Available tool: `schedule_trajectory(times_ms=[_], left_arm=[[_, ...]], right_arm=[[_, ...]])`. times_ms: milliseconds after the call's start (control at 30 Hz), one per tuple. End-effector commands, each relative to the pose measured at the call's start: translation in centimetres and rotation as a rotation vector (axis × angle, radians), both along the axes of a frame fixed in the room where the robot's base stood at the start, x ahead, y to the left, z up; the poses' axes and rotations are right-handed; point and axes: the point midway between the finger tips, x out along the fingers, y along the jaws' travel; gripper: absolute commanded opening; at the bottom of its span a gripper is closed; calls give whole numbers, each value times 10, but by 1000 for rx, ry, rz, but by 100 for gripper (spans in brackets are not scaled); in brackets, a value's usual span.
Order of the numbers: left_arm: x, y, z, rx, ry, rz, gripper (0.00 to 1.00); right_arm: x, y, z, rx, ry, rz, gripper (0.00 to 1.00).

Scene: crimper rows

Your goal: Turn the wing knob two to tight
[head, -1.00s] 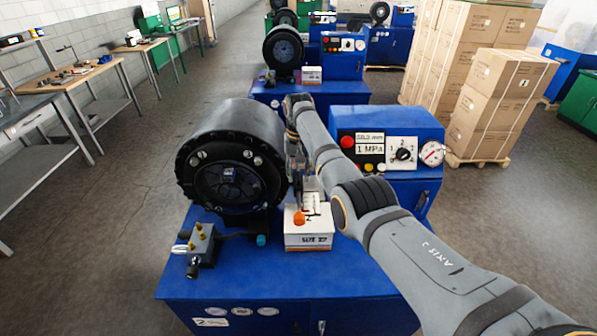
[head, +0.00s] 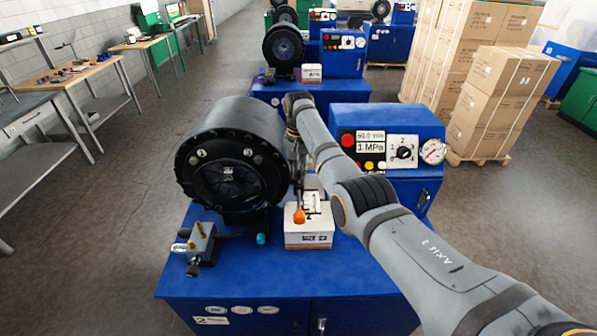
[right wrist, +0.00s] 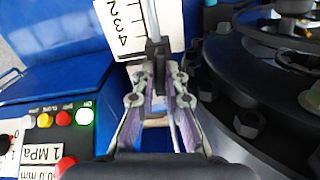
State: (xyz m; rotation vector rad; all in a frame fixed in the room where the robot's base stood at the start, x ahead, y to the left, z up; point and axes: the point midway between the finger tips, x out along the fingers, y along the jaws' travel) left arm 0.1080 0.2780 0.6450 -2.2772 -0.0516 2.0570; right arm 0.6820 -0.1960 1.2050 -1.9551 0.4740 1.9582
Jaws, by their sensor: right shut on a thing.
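My right gripper (right wrist: 157,75) is shut on a small black piece (right wrist: 157,48) at the end of a grey rod (right wrist: 149,15). In the head view it is mostly behind my arm, between the black crimper head (head: 232,165) and the control panel. A black knob (head: 404,153) sits on a white dial plate marked with numbers on that panel, apart from the gripper. Whether the gripped piece is the wing knob I cannot tell. An orange-ended part (head: 299,215) stands on the white box (head: 309,239) below the gripper. My left gripper is not in view.
The blue bench (head: 270,283) is marked 2. A small fixture with brass pins (head: 201,243) stands at its front left. A white scale plate (right wrist: 138,30) and a lit green button (right wrist: 85,116) show in the wrist view. Carton stacks (head: 500,100) stand at right.

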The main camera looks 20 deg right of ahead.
Motion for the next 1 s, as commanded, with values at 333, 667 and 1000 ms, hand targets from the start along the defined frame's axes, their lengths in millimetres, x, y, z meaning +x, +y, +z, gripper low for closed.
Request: schedule_trajectory(times_ms=[333, 667, 1000], left_arm=[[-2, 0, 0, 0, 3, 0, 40], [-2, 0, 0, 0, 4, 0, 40], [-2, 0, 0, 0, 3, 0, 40]], right_arm=[[1, 0, 2, 0, -3, -321, 0], [1, 0, 2, 1, -3, -635, 0], [1, 0, 2, 2, -5, -956, 0]])
